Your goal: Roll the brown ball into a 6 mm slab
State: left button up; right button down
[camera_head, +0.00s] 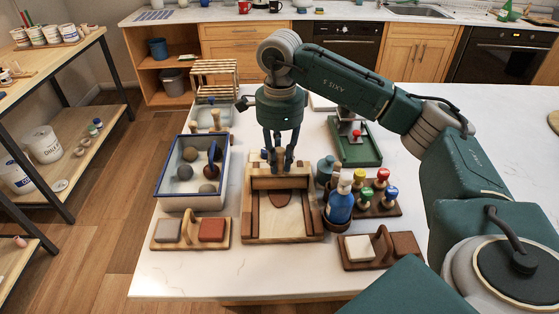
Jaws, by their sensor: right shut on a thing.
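A wooden rolling frame (249,228) stands on the white table in front of me. Inside it lies a brown, flattened oval of clay (281,198), its far end close to a wooden bar. I cannot see a round brown ball in the frame. My right gripper (278,163) points down over the far end of the frame. It is shut on a wooden roller (276,181) that lies across the frame; the fingers partly hide the hold. My left gripper is not in view.
Left is a blue-rimmed tray (193,202) with several clay balls. In front are a caddy with grey and red blocks (211,230) and one with white and brown blocks (358,248). A blue bottle (340,206) and coloured stamps (381,178) stand right of the frame.

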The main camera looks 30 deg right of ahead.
aim_at(280, 148)
jog(key=shift+w+d+f, duration=0.1)
jog(key=shift+d+f, duration=0.1)
jog(key=shift+d, duration=0.05)
jog(key=shift+w+r+p, duration=0.1)
jog(key=shift+r+p, duration=0.4)
jog(key=shift+r, duration=0.05)
jog(key=shift+r+p, duration=1.85)
jog(key=shift+r, duration=1)
jog(key=shift+w, duration=0.1)
